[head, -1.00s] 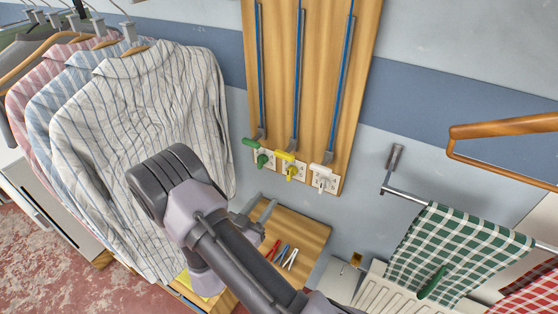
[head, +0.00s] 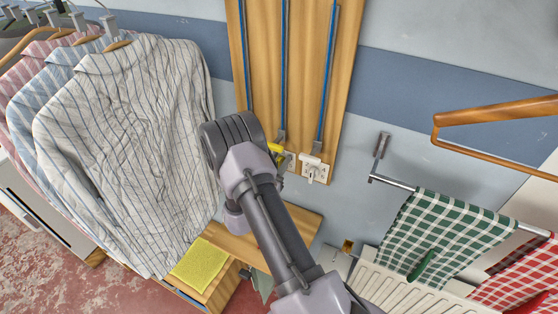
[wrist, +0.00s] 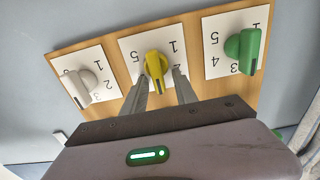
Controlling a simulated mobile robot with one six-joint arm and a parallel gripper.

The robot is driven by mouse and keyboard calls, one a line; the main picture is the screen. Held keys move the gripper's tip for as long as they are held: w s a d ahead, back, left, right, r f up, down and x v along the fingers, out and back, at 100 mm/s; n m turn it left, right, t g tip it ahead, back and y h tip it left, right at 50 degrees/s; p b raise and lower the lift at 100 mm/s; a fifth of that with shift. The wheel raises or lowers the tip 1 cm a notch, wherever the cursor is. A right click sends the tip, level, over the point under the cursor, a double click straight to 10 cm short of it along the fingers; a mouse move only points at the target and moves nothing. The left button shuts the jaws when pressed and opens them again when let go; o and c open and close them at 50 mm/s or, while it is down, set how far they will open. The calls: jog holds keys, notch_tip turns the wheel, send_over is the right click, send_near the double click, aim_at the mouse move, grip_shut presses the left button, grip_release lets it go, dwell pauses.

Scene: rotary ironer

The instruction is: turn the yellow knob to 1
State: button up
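The yellow knob (wrist: 155,64) is in the middle of the wrist view, on a white numbered plate (wrist: 128,46). The plate's figures appear upside down, with a 1 and a 5 readable near the knob. My gripper (wrist: 160,74) has its two fingers apart, one on each side of the knob's lower end. I cannot tell whether they touch it. In the head view my arm hides the gripper and most of the yellow knob; some yellow (head: 276,152) shows beside the arm. I cannot read the exact setting.
In the wrist view a green knob (wrist: 243,48) is on the right and a white knob (wrist: 76,85) on the left, both close by on the same wooden board (wrist: 110,64). Striped shirts (head: 125,135) hang left of my arm. A towel rail (head: 393,182) is to the right.

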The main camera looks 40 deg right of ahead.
jog(key=c, duration=0.7)
jog(key=shift+s, duration=0.1)
grip_shut()
jog(key=shift+f, duration=0.15)
